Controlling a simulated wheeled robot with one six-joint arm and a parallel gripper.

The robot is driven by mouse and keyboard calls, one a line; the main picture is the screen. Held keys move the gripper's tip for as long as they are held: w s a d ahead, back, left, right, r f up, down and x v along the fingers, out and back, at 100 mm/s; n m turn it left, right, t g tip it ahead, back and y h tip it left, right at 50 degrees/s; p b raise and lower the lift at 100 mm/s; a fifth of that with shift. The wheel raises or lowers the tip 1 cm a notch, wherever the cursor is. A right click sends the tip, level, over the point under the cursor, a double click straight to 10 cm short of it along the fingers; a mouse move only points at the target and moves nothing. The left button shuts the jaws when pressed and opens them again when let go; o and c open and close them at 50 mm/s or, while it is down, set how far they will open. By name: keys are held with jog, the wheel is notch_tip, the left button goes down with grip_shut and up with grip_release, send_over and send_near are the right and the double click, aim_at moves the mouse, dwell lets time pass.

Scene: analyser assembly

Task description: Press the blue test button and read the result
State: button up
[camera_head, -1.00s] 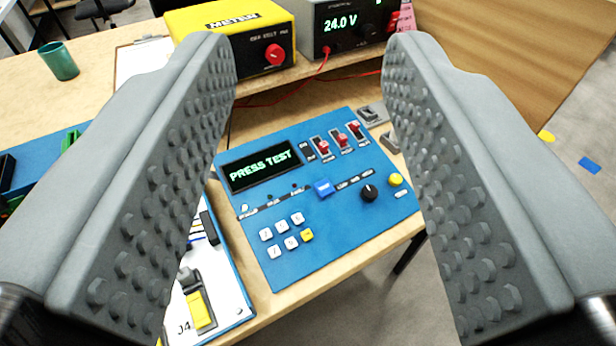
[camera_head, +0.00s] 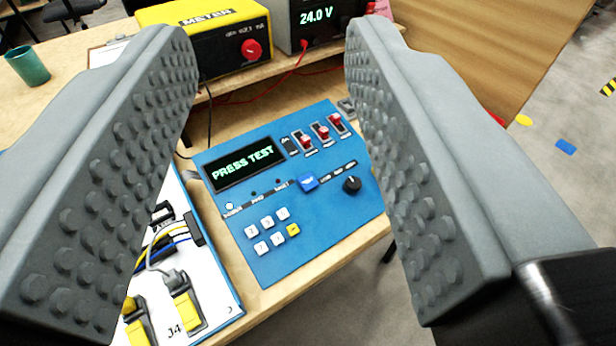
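The panel's dark display (camera_head: 245,164) reads "PRESS TEST" in pale green letters. A small lamp (camera_head: 229,206) at the left of the row below the display looks lit white; the others look dark. My gripper (camera_head: 268,45) is open and empty, its two grey studded fingers on either side of the panel in the picture. It is apart from the button. The right finger hides the panel's right edge.
White keys with one yellow key (camera_head: 292,230), a black knob (camera_head: 352,184) and red switches (camera_head: 323,133) surround the button. A white board (camera_head: 207,290) with wires and yellow connectors lies left. A yellow meter (camera_head: 215,45) and a power supply (camera_head: 340,22) reading 24.0 V stand behind.

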grip_shut()
dwell(1.5)
